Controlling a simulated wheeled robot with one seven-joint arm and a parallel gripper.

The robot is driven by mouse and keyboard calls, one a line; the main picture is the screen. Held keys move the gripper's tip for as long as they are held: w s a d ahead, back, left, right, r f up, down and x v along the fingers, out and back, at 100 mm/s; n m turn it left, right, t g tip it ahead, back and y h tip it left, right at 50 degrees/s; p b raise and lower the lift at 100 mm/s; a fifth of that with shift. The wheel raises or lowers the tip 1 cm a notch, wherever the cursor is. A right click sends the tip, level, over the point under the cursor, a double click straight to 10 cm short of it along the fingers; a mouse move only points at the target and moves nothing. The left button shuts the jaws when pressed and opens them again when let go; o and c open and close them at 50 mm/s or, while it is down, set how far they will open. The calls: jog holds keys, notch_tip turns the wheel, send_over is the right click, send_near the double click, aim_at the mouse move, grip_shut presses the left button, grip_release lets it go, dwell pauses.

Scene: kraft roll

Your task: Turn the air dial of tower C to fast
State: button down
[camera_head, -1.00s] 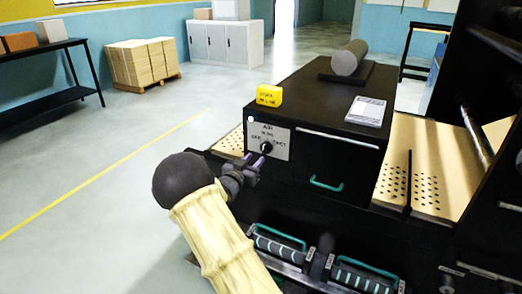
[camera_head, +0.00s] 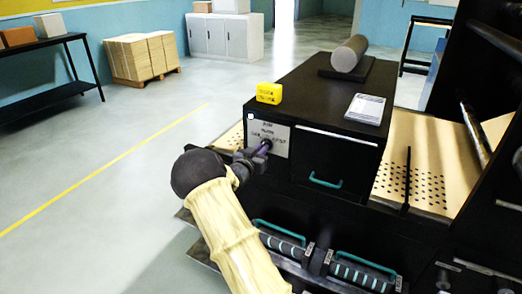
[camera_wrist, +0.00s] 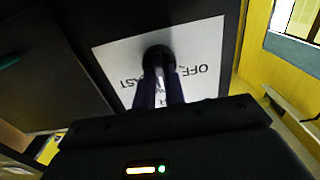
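The air dial is a small black knob on a white label plate (camera_head: 279,138) on the left end of the black cabinet's front. In the wrist view the knob (camera_wrist: 158,56) sits on the same plate (camera_wrist: 115,55), whose lettering is upside down, with OFF and part of FAST readable. My gripper (camera_head: 263,147) is at the knob. In the wrist view its two fingers (camera_wrist: 159,82) lie close together at the knob, with a pale strip between them, and look shut on it. The fingers hide part of the dial and the middle of the label.
A yellow block sign (camera_head: 269,92), a white card (camera_head: 366,109) and a grey roll (camera_head: 349,54) are on the cabinet top. A drawer with a green handle (camera_head: 325,182) is right of the label. Green-handled units (camera_head: 365,272) lie below.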

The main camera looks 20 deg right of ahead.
jog(key=shift+f+m+b, duration=0.15)
jog(key=shift+m+b, duration=0.25)
jog(key=shift+b, duration=0.5)
jog(key=m+b, duration=1.1)
jog(key=b, duration=0.5)
jog(key=shift+s+d, duration=0.1)
jog(key=shift+s, duration=0.05)
jog(key=c, duration=1.5)
grip_release()
jog(key=shift+o, duration=0.2)
